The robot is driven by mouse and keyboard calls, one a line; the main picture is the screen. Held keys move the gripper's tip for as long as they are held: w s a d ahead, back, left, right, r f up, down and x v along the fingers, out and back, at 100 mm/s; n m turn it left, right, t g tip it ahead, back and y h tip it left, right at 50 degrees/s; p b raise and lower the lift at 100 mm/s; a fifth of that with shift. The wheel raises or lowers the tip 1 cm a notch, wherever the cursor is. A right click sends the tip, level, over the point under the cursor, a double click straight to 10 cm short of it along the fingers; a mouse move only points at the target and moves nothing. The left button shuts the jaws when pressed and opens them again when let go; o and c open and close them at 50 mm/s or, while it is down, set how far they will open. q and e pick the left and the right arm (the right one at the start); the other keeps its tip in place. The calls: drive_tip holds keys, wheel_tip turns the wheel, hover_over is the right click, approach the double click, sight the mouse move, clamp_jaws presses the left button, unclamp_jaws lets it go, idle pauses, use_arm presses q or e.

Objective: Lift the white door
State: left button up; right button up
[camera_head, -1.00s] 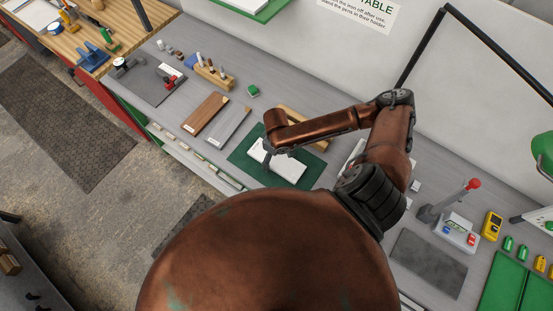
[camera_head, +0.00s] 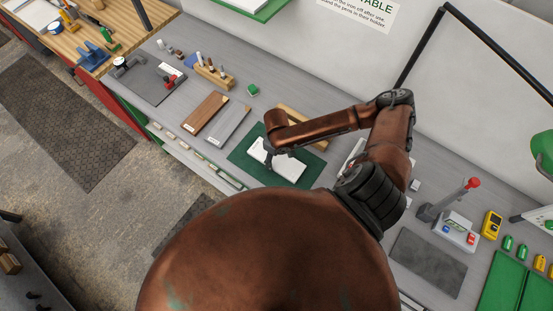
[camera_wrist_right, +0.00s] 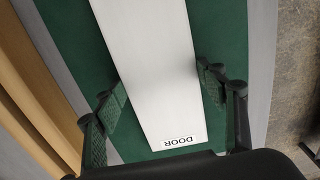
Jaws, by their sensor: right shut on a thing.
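The white door (camera_head: 285,168) lies over the green mat (camera_head: 245,161) on the grey bench. In the right wrist view the white door (camera_wrist_right: 150,70) runs up the middle of the picture, with a "DOOR" label near its close end. Whether the door is clear of the mat cannot be told. My left gripper is not in view.
A brown board (camera_head: 204,113) and a grey board (camera_head: 228,124) lie left of the mat. A wooden block with pens (camera_head: 214,75) and a small green item (camera_head: 253,90) stand behind them. A wooden strip (camera_head: 298,122) lies behind the mat, near my forearm.

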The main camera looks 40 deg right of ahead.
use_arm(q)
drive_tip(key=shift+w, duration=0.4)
use_arm(e)
drive_tip(key=shift+c, duration=0.6)
drive_tip(key=shift+r, duration=0.1)
